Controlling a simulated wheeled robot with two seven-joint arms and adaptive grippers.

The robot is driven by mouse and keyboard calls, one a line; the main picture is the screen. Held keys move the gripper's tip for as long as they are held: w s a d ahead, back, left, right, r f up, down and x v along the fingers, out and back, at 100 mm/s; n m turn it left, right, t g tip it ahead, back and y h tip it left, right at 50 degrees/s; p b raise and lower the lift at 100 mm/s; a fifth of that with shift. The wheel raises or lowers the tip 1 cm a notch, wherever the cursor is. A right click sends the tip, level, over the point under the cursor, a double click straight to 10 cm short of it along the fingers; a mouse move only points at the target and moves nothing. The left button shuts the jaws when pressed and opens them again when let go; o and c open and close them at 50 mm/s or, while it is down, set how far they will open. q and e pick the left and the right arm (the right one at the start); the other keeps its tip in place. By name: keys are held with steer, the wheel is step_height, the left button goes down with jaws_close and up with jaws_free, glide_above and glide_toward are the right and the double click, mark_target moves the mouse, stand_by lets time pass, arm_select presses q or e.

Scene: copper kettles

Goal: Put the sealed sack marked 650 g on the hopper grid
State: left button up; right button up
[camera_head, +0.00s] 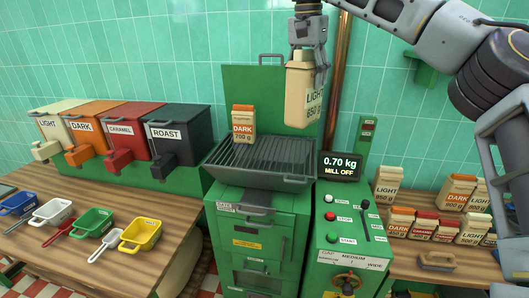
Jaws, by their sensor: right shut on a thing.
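My right gripper (309,58) comes down from the top and is shut on a cream sack (302,97) marked LIGHT. Its weight reads like 850 g or 650 g; the first digit is hard to tell. The sack hangs upright in the air above the back right part of the hopper grid (265,158). A sack marked DARK 700 g (243,126), with an orange label band, stands upright on the grid's left back part. My left gripper is not in view.
The green mill's display (340,167) shows 0.70 kg, MILL OFF. A raised green lid (240,85) and copper pipe (340,60) stand behind the grid. Several sacks (445,215) crowd the right table. Bins (180,130) stand left; colored scoops (95,222) lie in front.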

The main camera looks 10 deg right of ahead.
mark_target(314, 67)
steer(key=shift+s+d+f+m, duration=0.15)
steer(key=shift+s+d+m, duration=0.1)
steer(key=shift+m, duration=0.3)
steer(key=shift+s+d+f+m, duration=0.1)
steer(key=shift+s+d+m, duration=0.1)
steer(key=shift+m, duration=0.35)
steer(key=shift+s+m, duration=0.2)
steer(key=shift+m, duration=0.5)
steer(key=s+m, duration=0.1)
steer(key=m, duration=0.1)
steer(key=s+a+m+g, duration=0.1)
steer(key=m, duration=0.2)
steer(key=shift+s, duration=0.35)
steer(key=shift+s+d+m, duration=0.1)
steer(key=shift+s+m, duration=0.15)
steer(key=shift+m, duration=1.15)
steer(key=shift+m, duration=0.6)
steer(key=shift+r, duration=0.1)
